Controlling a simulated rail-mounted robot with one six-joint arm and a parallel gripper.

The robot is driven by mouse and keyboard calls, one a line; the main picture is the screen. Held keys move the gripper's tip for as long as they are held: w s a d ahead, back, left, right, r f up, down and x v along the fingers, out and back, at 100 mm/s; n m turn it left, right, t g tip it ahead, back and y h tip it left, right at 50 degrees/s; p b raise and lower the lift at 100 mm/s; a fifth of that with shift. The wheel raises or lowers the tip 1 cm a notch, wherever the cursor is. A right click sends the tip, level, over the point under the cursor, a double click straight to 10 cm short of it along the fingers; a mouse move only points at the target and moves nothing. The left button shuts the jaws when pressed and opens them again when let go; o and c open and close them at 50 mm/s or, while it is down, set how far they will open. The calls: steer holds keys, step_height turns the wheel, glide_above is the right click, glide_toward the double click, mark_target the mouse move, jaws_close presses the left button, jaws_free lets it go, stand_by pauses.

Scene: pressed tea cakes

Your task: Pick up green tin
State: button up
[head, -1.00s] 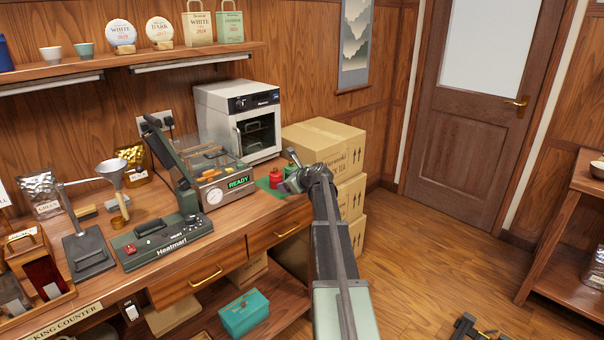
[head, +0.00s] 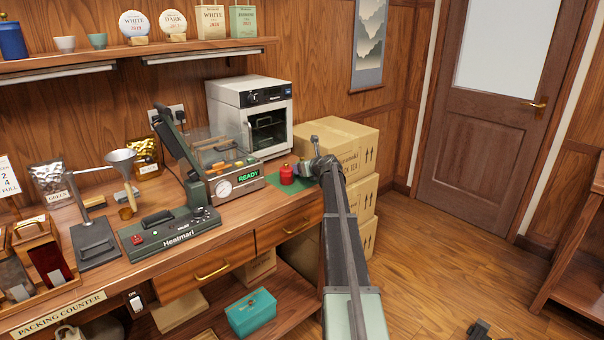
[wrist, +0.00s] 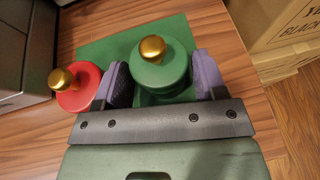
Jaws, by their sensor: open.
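The green tin (wrist: 160,74) has a round lid with a gold knob and stands upright on a green mat (wrist: 98,48) in the wrist view. My gripper (wrist: 163,80) is open, with one purple-grey finger on each side of the tin. I cannot tell whether either finger touches it. In the head view my gripper (head: 308,172) is over the mat at the counter's right end, and the green tin is hidden behind it or too small to make out.
A red tin (wrist: 76,88) with a gold knob stands just left of my left finger; it also shows in the head view (head: 286,175). A sealing machine (head: 222,180) and a white oven (head: 252,115) stand to the left and behind. Stacked cartons (head: 345,150) are close on the right.

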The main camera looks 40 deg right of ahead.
steer(key=shift+x, duration=1.1)
steer(key=shift+c, duration=0.3)
steer(key=c, duration=0.6)
steer(key=shift+c, duration=0.2)
steer(key=shift+r, duration=0.15)
step_height(320, 180, up, 20)
steer(key=p, duration=2)
